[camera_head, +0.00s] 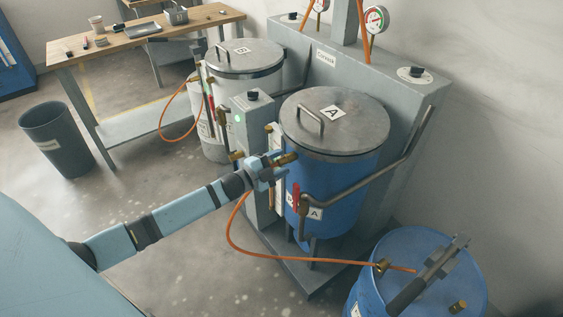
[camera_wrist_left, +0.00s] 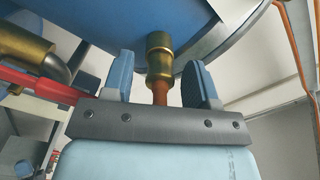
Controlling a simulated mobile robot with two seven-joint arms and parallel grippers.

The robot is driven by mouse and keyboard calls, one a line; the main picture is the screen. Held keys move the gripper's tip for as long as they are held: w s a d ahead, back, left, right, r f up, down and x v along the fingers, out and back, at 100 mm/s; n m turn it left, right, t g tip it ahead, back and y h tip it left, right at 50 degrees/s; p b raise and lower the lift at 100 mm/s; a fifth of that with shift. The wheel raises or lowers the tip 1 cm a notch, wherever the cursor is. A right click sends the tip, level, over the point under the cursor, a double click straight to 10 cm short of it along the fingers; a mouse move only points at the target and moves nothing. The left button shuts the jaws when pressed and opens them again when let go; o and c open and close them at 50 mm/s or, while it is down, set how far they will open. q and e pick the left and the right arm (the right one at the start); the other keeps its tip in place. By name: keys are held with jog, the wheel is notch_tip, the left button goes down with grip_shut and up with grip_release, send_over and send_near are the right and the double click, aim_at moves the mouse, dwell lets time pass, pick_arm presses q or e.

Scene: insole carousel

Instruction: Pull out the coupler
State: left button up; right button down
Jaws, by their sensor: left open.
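The coupler (camera_wrist_left: 159,58) is a brass fitting with an orange hose (camera_wrist_left: 160,92) at its lower end, at the blue wall of tank A (camera_wrist_left: 110,30). In the head view the brass (camera_head: 286,159) shows at the upper left side of blue tank A (camera_head: 350,181). My left gripper (camera_head: 273,167) reaches in from the left and is at the coupler. In the left wrist view its two blue fingers (camera_wrist_left: 161,76) are open, one on each side of the coupler, with gaps between. My right gripper is not in view.
An orange hose (camera_head: 231,232) loops down and across to a blue drum (camera_head: 368,297) at lower right. A bent grey pipe (camera_head: 372,178) and red-handled valve (camera_head: 296,197) stand beside the coupler. Tank B (camera_head: 245,59), a workbench (camera_head: 112,53) and bin (camera_head: 58,145) stand farther back.

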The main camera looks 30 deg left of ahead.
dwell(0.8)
pick_arm(q)
jog(key=shift+c, duration=0.2)
grip_shut()
jog(key=p+v, duration=0.2)
jog(key=v, duration=0.4)
jog(key=shift+p, duration=0.4)
dwell(0.6)
dwell(0.8)
